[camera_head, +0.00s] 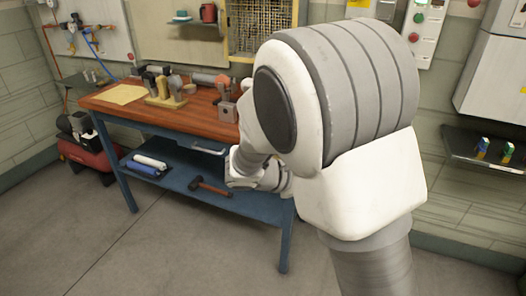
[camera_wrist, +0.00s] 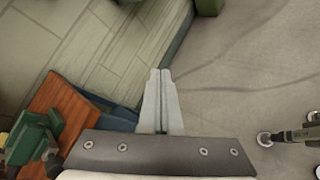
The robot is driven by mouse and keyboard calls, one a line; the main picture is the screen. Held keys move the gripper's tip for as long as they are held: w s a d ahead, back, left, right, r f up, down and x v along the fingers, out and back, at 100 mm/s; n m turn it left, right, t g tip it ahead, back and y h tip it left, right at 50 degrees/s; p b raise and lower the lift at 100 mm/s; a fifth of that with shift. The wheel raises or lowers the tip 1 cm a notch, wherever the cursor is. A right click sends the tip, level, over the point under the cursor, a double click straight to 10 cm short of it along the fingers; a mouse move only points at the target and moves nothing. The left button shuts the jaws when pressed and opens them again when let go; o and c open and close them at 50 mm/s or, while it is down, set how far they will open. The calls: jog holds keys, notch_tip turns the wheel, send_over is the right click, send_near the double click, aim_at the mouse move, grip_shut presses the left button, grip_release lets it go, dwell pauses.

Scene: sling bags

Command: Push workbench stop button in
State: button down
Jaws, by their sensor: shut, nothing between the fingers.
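The workbench (camera_head: 118,106) has a red-brown wooden top and a blue frame, and stands left of my arm in the head view. In the wrist view, a corner of its wooden top (camera_wrist: 62,98) shows at the lower left. I cannot make out a stop button on the workbench; my arm covers its right end in the head view. My gripper (camera_wrist: 160,73) is shut and empty in the wrist view, its fingertips over the wall and floor area, apart from the bench top. My gripper is hidden in the head view.
A wall panel (camera_head: 427,30) with red and green round buttons is at the upper right. A green tool (camera_wrist: 32,138) sits on the bench corner. A hammer (camera_head: 209,187) lies on the lower shelf. A caster-like foot (camera_wrist: 265,138) is at right. The front floor is clear.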

jog(key=w+a+f+n+t+y+b, duration=0.1)
jog(key=w+a+f+n+t, duration=0.1)
jog(key=a+f+n, duration=0.3)
jog(key=w+a+f+n+t+y+b, duration=0.2)
jog(key=a+f+n+t, duration=0.3)
jog(key=a+f, duration=0.3)
jog(key=w+a+f+n+t+y+b, duration=0.1)
jog(key=w+a+f+n+t+b, duration=0.1)
jog(key=a, duration=0.7)
notch_tip(320, 180, down, 4)
jog(key=w+n+t, duration=0.1)
jog(key=n+t, duration=0.1)
jog(key=n, duration=0.1)
jog(key=shift+w+f+n+y, duration=0.25)
jog(key=shift+n+y, duration=0.05)
jog(key=shift+n, duration=0.1)
jog(key=shift+w, duration=0.1)
jog(key=b+x, duration=0.3)
jog(key=x, duration=1.1)
jog(key=shift+r, duration=0.15)
